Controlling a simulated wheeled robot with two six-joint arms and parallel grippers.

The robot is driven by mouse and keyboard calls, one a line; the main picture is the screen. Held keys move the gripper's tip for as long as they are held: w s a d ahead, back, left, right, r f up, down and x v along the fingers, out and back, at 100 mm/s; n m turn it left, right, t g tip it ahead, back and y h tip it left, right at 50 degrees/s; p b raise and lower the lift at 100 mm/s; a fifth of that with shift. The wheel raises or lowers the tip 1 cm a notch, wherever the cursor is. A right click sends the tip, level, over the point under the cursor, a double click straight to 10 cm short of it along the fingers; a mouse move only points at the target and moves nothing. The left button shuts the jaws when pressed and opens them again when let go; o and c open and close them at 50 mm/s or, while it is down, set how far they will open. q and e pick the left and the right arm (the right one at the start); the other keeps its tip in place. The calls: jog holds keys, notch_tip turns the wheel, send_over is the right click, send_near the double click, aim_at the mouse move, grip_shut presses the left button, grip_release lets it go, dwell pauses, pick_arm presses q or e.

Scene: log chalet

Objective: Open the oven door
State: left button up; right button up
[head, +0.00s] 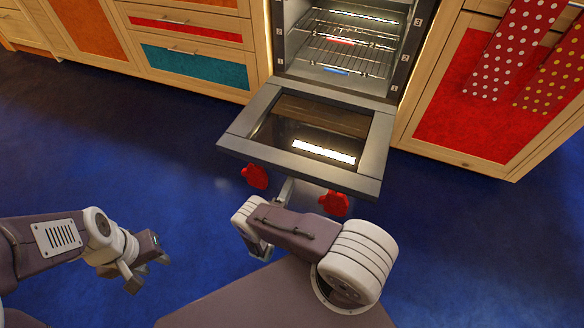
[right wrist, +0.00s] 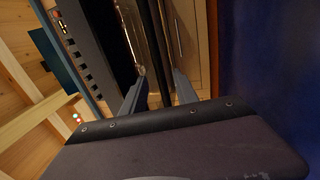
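The oven door (head: 240,126) is swung down and lies about level in the head view, with the oven cavity (head: 345,50) and its wire racks exposed. Two red pieces (head: 255,176) (head: 333,203) stick out below its front edge; any handle bar between them is mostly hidden. My right gripper (head: 286,190) is at the middle of that front edge, partly covered by my arm. In the right wrist view its fingers (right wrist: 161,88) stand apart, with dark and silvery door parts beyond them; contact cannot be made out. My left gripper (head: 148,268) is open and empty, away to the left.
Wooden drawers (head: 195,65) with red and teal fronts stand left of the oven. A red-fronted cabinet (head: 470,110) with dotted towels (head: 513,45) stands right of it. The blue floor (head: 130,150) between my left arm and the cabinets is clear.

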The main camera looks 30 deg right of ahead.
jog(key=b+x, duration=0.2)
jog(key=x, duration=0.5)
jog(key=shift+b, duration=0.4)
jog(key=shift+d, duration=0.15)
grip_shut()
dwell(0.7)
